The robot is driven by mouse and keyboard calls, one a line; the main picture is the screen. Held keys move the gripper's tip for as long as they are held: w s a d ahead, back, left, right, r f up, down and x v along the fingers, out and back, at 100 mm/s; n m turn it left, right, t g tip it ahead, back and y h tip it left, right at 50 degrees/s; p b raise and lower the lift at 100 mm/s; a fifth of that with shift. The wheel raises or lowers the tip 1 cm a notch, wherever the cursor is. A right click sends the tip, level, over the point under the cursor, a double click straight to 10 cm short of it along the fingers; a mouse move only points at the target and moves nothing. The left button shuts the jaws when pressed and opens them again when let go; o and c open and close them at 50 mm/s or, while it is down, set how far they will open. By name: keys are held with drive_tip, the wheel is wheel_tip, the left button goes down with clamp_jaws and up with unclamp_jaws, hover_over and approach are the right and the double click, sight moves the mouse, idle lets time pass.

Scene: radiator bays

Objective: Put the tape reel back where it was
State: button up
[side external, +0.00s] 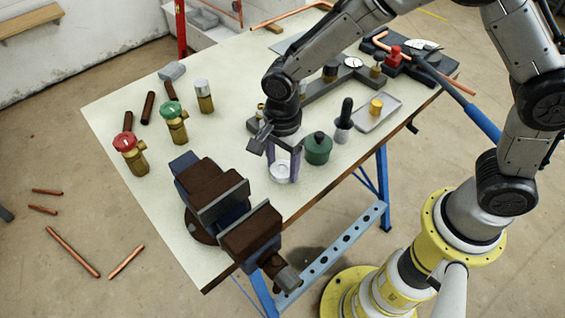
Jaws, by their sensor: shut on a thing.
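My gripper (282,174) points down over the front part of the pale workbench (150,205), between the vise and the green pot. Its two fingers are shut on a small white round thing (279,170), which looks like the tape reel. The reel sits low between the fingertips, and the fingers cover its sides. I cannot tell whether it touches the bench top or hangs just above it. No marked place for the reel can be made out.
A brown and blue vise (230,205) stands close at the front left. A green pot (318,149), a black-topped grey bottle (344,120) and a grey tray (366,122) stand to the right. Valves with red (130,155) and green (173,122) handles stand left. Bench between valves and gripper is clear.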

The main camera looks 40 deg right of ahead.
sight(283, 168)
drive_tip(key=shift+f, duration=0.1)
drive_tip(key=o, duration=1)
drive_tip(key=shift+c, duration=0.2)
wheel_tip(283, 168, up, 12)
drive_tip(key=s+d+r+n+t, duration=0.1)
drive_tip(key=s+d+r+n, duration=0.25)
drive_tip(key=d+r, duration=0.2)
drive_tip(key=s+d+r+n+t, duration=0.2)
drive_tip(key=s+d+n+t, duration=0.2)
drive_tip(key=s+d+n, duration=0.8)
drive_tip(key=s, duration=0.3)
drive_tip(key=shift+d+r+n+t, duration=0.2)
drive_tip(key=shift+d+n+t, duration=0.1)
drive_tip(key=shift+n, duration=0.05)
